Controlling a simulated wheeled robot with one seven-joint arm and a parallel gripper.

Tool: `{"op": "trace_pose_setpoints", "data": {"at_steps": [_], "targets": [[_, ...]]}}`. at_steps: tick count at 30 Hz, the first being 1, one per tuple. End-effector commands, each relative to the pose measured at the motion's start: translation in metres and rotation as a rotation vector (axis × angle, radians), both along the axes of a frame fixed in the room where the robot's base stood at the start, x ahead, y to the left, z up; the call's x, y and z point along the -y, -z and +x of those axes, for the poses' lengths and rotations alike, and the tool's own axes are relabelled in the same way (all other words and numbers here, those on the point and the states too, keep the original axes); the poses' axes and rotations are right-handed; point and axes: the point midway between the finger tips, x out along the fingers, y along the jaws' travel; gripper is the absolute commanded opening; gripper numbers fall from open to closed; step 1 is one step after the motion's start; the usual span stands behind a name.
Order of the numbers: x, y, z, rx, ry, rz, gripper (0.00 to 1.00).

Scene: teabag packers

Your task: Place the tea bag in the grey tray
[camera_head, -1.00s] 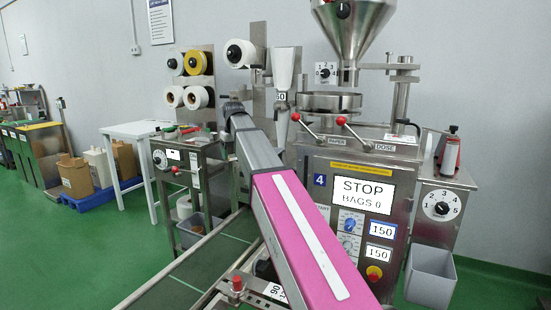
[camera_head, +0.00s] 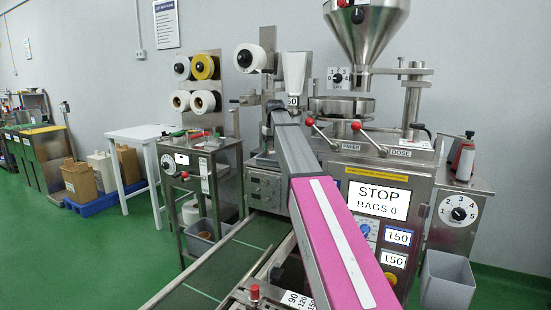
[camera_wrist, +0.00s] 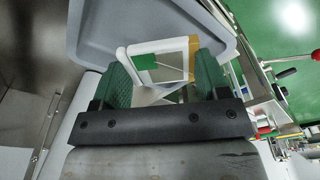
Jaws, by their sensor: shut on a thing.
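In the wrist view my gripper (camera_wrist: 160,82) has dark green fingers, closed around a small pale tea bag (camera_wrist: 150,96) that shows only partly between them. Just past the fingertips is a white-framed piece with a green and white face; I cannot tell whether it belongs to the tea bag. A grey tray (camera_wrist: 88,30) with a rounded rim lies behind and beyond the fingers, and the gripper overlaps it in the picture. I cannot tell the height between them. In the head view my pink and grey arm hides the gripper and the tea bag.
A conveyor (camera_head: 225,265) runs in front. A white table (camera_head: 135,133) stands at left, with open green floor before it.

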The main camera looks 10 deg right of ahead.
Motion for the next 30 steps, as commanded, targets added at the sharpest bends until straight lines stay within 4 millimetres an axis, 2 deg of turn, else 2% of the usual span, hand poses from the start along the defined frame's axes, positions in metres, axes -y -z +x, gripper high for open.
{"op": "trace_pose_setpoints", "data": {"at_steps": [3,8,16,28,29,30], "targets": [[0.01,0.007,0.007,0.0,0.001,0.0,0.47],[0.012,0.014,0.009,0.0,0.0,0.0,0.47],[0.012,0.047,0.008,-0.001,0.0,0.0,0.47],[0.012,0.052,0.008,0.0,0.0,0.0,0.47],[0.012,0.052,0.009,0.0,0.0,0.0,0.75],[0.012,0.051,0.009,0.001,0.0,0.0,0.79]]}}
